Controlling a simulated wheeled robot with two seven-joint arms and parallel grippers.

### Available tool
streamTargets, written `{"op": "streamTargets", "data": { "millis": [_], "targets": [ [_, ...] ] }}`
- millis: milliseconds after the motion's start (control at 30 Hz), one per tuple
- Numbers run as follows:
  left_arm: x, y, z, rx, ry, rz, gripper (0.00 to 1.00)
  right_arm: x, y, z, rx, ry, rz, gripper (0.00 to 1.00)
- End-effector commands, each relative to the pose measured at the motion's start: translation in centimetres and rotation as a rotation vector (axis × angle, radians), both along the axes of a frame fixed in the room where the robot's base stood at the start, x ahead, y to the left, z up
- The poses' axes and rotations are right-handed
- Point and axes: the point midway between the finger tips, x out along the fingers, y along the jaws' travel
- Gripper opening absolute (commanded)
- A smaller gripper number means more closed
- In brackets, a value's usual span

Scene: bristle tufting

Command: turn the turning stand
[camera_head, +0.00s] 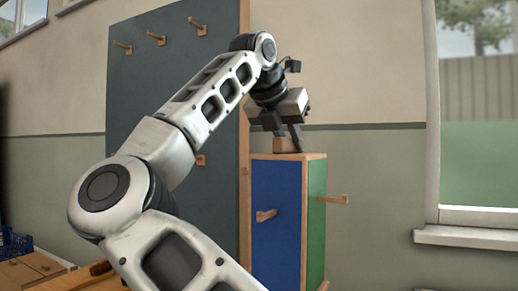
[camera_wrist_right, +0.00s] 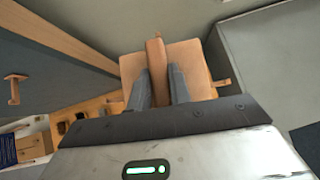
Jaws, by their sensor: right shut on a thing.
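The turning stand (camera_head: 275,200) is a tall box with a wooden top, standing right of centre in the head view. A blue face and a green face show, each with a wooden peg sticking out. My right gripper (camera_head: 287,140) reaches down onto it from above. Its fingers are shut on the wooden grip block (camera_head: 284,146) on the top. In the right wrist view, the grip block (camera_wrist_right: 156,60) lies between the two fingers, over the stand's square wooden top (camera_wrist_right: 192,62). My left gripper is not in view.
A dark panel (camera_head: 150,75) with several wooden pegs stands behind my right arm, to the left of the stand. A blue crate (camera_head: 14,243) is at the lower left edge. A window sill (camera_head: 470,237) is on the right. The wall right of the stand is bare.

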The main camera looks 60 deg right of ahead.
Motion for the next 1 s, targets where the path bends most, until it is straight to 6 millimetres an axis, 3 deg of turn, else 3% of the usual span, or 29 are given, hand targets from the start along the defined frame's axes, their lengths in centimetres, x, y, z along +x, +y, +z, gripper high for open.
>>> {"op": "streamTargets", "data": {
  "millis": [300, 767, 800, 867, 1000],
  "targets": [
    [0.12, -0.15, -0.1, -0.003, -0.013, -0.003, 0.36, 0.02, 0.06, 0.0, 0.001, 0.001, 0.113, 0.0],
    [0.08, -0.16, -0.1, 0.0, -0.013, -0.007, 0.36, 0.13, 0.11, 0.07, 0.001, 0.003, 0.132, 0.0],
    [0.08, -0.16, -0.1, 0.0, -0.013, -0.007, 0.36, 0.14, 0.11, 0.08, 0.001, 0.003, 0.132, 0.23],
    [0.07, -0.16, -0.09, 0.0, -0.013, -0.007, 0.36, 0.14, 0.11, 0.08, 0.001, 0.003, 0.132, 0.39],
    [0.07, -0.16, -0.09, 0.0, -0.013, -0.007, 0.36, 0.14, 0.11, 0.07, 0.001, 0.002, 0.131, 0.42]
  ]
}}
